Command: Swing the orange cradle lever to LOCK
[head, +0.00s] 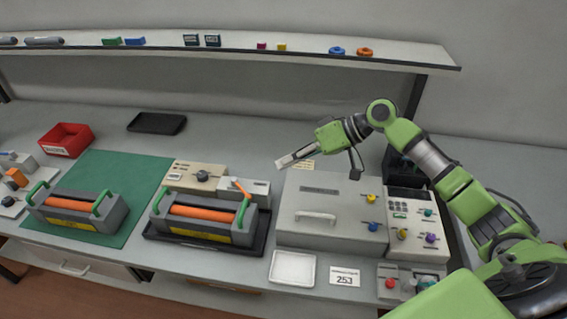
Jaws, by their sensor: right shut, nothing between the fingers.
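The orange lever (240,187) sits on a light grey block (258,187) behind the right-hand toner cartridge (236,226). It leans up and to the left. Any LOCK marking is too small to read. This cartridge has an orange roller and green end handles, and it sits in a black cradle tray (262,240). My right gripper (279,164) is shut and empty. In the picture it is up and to the right of the lever, apart from it, pointing left. My left gripper is not in view.
A second cartridge (110,220) lies on a green mat (140,165) to the left. A beige box with a dark knob (203,176) stands left of the lever block. A large grey machine (300,205) stands to its right. A shelf (230,42) spans the back.

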